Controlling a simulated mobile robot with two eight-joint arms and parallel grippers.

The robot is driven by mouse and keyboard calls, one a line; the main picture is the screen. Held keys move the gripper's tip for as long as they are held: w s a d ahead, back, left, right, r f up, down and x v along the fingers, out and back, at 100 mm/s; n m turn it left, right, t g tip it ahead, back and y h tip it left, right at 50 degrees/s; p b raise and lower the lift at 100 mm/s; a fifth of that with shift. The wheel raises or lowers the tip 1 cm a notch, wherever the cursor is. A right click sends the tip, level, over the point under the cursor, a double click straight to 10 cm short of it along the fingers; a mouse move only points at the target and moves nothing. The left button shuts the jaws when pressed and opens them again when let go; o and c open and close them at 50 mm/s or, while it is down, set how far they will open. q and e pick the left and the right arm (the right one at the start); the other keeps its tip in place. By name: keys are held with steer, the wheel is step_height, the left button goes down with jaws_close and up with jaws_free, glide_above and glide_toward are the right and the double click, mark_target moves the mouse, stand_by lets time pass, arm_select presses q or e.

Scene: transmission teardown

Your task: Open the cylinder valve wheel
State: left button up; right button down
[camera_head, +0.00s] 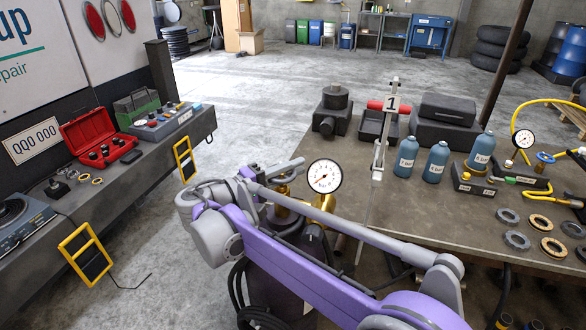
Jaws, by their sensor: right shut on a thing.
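A dark gas cylinder (280,275) stands in front of the bench, largely covered by my purple right arm. Brass valve fittings (322,204) and a round white pressure gauge (324,176) show at its top. The gauge face is toward me. My right gripper (260,182) is at the cylinder top, left of the gauge, shut on the valve wheel. The wheel itself is hidden behind the gripper and wrist, so its turn position cannot be seen. My left gripper is not in view.
The bench (440,205) at right carries blue bottles (436,162), a numbered stand (385,130), metal rings (517,240) and a hose with a second gauge (523,139). A left-hand bench holds a red case (92,133). Dark hoses hang beside the cylinder. Open floor lies behind.

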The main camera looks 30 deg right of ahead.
stand_by(0.6)
steer(key=c, duration=0.8)
jaws_free()
steer(key=shift+c, duration=0.2)
steer(key=shift+a, duration=0.1)
steer(key=a, duration=1)
steer(key=shift+s+a+b, duration=0.3)
steer(key=shift+s+b, duration=0.1)
steer(key=shift+b, duration=0.05)
